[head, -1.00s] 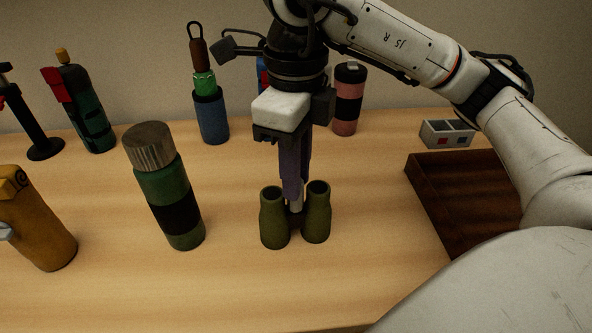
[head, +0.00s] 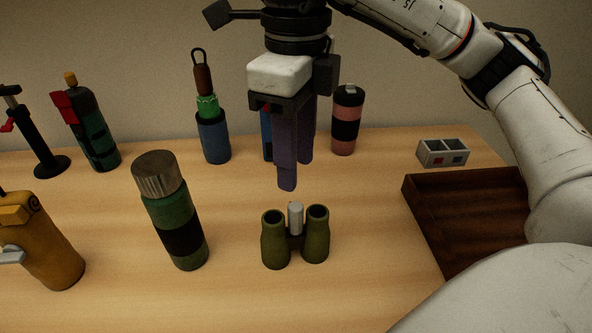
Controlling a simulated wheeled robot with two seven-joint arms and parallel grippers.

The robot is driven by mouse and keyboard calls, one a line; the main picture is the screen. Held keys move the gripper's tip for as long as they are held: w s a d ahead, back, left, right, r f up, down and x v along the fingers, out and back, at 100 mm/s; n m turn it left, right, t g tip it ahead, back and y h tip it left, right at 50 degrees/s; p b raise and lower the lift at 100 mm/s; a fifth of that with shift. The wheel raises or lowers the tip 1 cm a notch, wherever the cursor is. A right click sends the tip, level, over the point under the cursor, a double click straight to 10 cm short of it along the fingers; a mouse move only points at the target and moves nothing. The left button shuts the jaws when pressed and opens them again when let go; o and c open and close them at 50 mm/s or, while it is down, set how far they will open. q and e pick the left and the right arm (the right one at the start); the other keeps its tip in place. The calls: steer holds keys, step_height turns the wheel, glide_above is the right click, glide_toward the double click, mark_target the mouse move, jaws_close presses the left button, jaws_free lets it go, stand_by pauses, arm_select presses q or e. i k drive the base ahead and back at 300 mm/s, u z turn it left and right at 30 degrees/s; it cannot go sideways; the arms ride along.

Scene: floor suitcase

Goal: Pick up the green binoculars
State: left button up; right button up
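The green binoculars (head: 316,240) stand upright on the wooden table near the middle, two barrels joined by a dark bridge with a pale grey cylinder between them. My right gripper (head: 294,178) hangs above and slightly behind them in the picture, pointing down. Its two purple fingers are apart, one nearer and one farther from the camera, with nothing seen between them. The fingertips do not touch the binoculars. My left gripper is not in view.
A green bottle with a metallic cap (head: 171,215) stands left of the binoculars. A dark brown tray (head: 412,216) lies to the right, with a small grey box (head: 442,153) behind it. A mustard object (head: 47,250) is at the left; several bottles and tools line the back.

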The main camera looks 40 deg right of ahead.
mark_target(276, 243)
steer(key=k, duration=1)
